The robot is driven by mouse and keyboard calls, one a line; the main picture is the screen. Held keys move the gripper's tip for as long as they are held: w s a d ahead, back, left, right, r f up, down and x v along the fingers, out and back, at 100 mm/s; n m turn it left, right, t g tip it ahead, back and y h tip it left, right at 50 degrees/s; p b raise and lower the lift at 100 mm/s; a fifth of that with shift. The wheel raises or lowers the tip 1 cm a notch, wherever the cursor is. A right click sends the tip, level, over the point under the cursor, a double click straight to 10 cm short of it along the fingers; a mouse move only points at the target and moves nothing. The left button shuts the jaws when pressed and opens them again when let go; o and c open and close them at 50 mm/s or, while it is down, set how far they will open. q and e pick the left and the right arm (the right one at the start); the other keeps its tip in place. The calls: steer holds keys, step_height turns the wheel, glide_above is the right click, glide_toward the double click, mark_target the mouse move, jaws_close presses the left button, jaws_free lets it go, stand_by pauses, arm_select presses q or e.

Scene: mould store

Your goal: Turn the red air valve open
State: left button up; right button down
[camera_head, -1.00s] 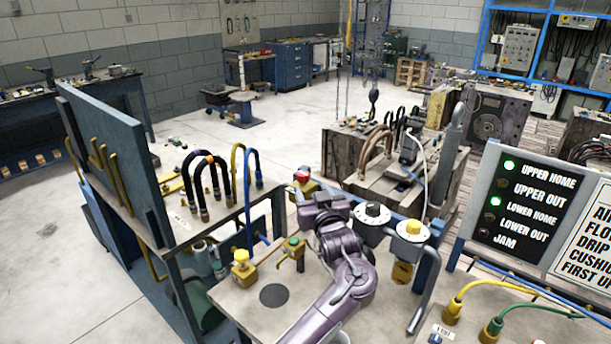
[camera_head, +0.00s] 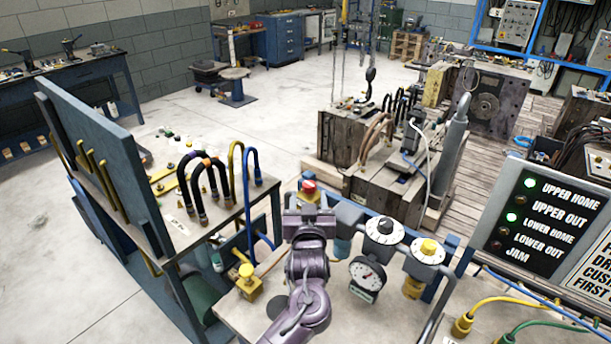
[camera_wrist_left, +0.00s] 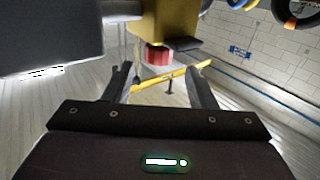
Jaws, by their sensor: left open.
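The red air valve (camera_head: 309,186) is a small red knob on a yellow body. In the head view it shows just beyond the fingertips of my left gripper (camera_head: 308,204). In the left wrist view the red knob (camera_wrist_left: 157,54) hangs below the yellow body (camera_wrist_left: 168,22), ahead of and between the spread fingers of my left gripper (camera_wrist_left: 159,78). The gripper is open, with nothing between its fingers near the palm. I cannot tell whether a finger touches the knob. My right gripper is not in view.
Right of my left arm are a pressure gauge (camera_head: 368,275), a regulator with a white dial (camera_head: 384,231) and one with a yellow knob (camera_head: 428,247). A yellow valve (camera_head: 247,281) stands to the left. An indicator panel (camera_head: 530,221) is at the right.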

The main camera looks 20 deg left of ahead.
mark_target(309, 187)
arm_select(q)
steer(key=x, duration=0.1)
steer(key=p+x, duration=0.1)
steer(key=x, duration=0.1)
steer(key=shift+w+d+r, duration=0.15)
steer(key=shift+w+r, duration=0.15)
steer(key=shift+r, duration=0.05)
steer(key=shift+w+a+f+p, duration=0.1)
steer(key=shift+w+a+p, duration=0.15)
steer(key=shift+w, duration=0.2)
steer(key=shift+w+a+f+p, duration=0.1)
steer(key=shift+w+a, duration=0.15)
steer(key=shift+w, duration=0.2)
steer(key=shift+w+a+f, duration=0.1)
steer(key=shift+w, duration=0.1)
steer(key=shift+c, duration=0.5)
steer(key=c, duration=0.7)
steer(key=shift+c, duration=0.7)
steer(key=shift+y, duration=0.3)
steer(key=shift+n+g+y+b, duration=0.5)
steer(key=shift+n+y+b, duration=0.3)
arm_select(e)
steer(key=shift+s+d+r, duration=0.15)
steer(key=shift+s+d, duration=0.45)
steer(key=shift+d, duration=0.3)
